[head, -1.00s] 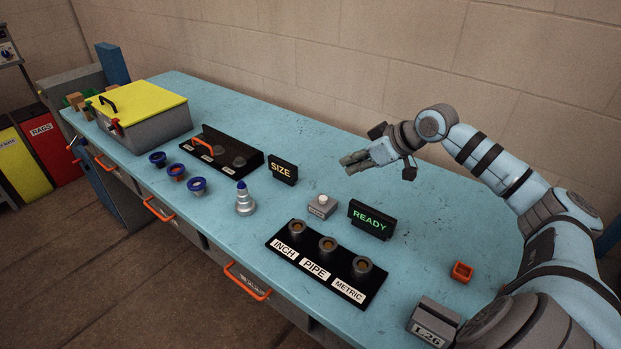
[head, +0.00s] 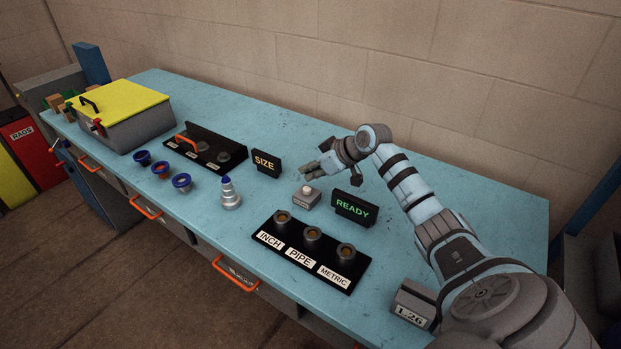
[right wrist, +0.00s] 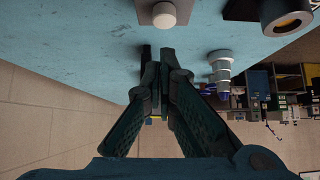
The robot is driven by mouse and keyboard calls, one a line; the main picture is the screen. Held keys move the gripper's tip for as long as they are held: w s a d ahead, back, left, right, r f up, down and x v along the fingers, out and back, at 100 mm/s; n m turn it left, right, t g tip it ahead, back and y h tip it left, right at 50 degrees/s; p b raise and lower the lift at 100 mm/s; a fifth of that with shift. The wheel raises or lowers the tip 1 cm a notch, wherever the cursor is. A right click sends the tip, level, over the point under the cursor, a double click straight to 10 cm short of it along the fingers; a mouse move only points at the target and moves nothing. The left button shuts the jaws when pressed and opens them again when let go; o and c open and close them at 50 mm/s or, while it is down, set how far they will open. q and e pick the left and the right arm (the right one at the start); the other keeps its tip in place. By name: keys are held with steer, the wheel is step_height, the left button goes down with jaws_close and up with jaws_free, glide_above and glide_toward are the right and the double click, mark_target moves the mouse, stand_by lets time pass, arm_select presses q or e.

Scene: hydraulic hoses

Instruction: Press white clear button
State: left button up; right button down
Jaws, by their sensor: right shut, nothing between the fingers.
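The white clear button (head: 307,189) sits on a small grey box (head: 306,201) on the blue bench, between the SIZE and READY signs. In the right wrist view the button (right wrist: 169,8) shows at the top edge, beyond the fingertips. My right gripper (head: 305,172) is shut and empty, just behind and above the button box in the head view, apart from it. Its closed fingers also show in the right wrist view (right wrist: 155,52). My left gripper is not in view.
The READY sign (head: 352,207) stands right of the button and the SIZE sign (head: 266,163) left. In front are the INCH/PIPE/METRIC rack (head: 318,262) and a silver fitting with a blue tip (head: 230,195). A grey L26 block (head: 413,303) lies near the right arm.

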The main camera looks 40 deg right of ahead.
mark_target(307, 191)
steer(key=shift+f, duration=1.35)
